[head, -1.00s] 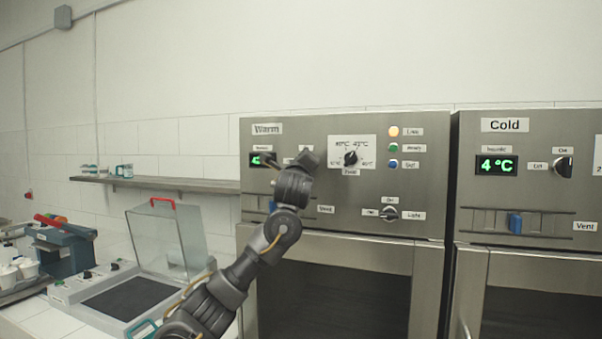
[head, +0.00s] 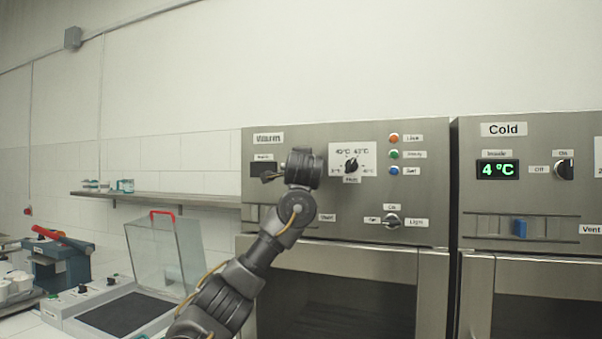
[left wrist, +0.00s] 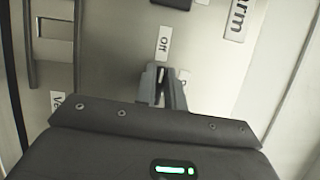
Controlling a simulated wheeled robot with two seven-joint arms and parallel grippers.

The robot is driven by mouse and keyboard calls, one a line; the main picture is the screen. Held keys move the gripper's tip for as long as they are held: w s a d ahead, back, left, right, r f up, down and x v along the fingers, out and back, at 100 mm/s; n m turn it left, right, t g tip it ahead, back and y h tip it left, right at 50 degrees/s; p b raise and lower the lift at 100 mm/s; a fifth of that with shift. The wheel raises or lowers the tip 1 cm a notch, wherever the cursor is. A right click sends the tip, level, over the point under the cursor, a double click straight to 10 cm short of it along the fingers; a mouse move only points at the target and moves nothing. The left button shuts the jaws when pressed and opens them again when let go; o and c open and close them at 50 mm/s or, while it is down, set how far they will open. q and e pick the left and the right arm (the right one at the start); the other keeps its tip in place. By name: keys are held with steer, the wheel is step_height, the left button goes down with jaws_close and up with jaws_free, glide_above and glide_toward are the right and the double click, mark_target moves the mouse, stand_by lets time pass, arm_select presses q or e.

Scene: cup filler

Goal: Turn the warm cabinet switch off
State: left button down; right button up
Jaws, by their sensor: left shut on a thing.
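The warm cabinet (head: 345,215) stands at the middle of the head view, its display (head: 262,169) now dark. My left gripper (left wrist: 160,88) is at its panel, shut on the warm cabinet switch (left wrist: 160,97). My right gripper is in neither view.
To the right on the same panel are a temperature dial (head: 351,165), three lamps and a light knob (head: 391,221). The cold cabinet (head: 530,145) stands beside it, showing 4 °C. A shelf (head: 160,197) and a lidded device (head: 125,312) are at left.

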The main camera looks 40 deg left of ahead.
arm_select(q)
steer(key=shift+n, duration=0.3)
steer(key=c, duration=1.5)
jaws_free()
